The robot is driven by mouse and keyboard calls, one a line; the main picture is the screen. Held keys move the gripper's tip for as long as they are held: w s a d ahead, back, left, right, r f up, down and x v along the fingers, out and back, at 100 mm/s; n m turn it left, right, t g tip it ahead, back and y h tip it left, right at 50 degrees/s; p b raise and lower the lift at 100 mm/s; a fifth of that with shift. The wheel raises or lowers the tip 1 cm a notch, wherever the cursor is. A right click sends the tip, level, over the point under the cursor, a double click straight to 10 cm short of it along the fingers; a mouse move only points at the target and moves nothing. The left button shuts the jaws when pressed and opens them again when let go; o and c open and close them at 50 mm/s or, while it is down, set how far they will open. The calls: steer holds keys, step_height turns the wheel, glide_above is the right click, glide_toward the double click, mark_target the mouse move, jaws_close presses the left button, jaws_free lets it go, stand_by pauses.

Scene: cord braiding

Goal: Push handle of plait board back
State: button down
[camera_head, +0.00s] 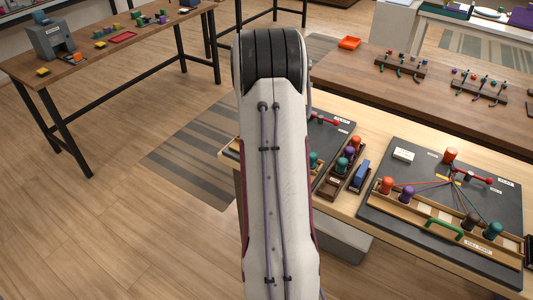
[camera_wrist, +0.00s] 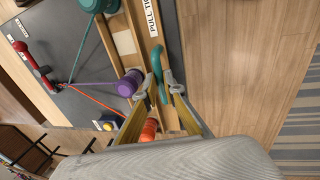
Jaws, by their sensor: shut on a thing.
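In the wrist view my gripper (camera_wrist: 157,85) is shut on the teal handle (camera_wrist: 162,60), with a fingertip on each side of it. The handle stands at the edge of the plait board's light wooden rail (camera_wrist: 118,37), beside a "PULL" label. A purple spool (camera_wrist: 130,82), a teal spool (camera_wrist: 97,4) and an orange spool (camera_wrist: 149,129) stand along the rail. The fingers partly cover the orange one. In the head view my arm hides the gripper and most of this board (camera_head: 332,130).
In the wrist view, purple and orange cords run to a red-handled part (camera_wrist: 34,65) on the dark board. In the head view, a tray of spools (camera_head: 342,170) and a second plait board (camera_head: 400,207) with a green handle (camera_head: 445,228) lie to the right. Floor is clear beyond the handle side.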

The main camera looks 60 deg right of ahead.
steer(key=shift+d, duration=1.55)
steer(key=c, duration=2.1)
jaws_free()
steer(key=shift+c, duration=0.2)
steer(key=shift+r, duration=0.1)
step_height(320, 180, up, 12)
steer(key=a, duration=0.2)
steer(key=shift+a+f, duration=0.25)
steer(key=shift+m, duration=0.4)
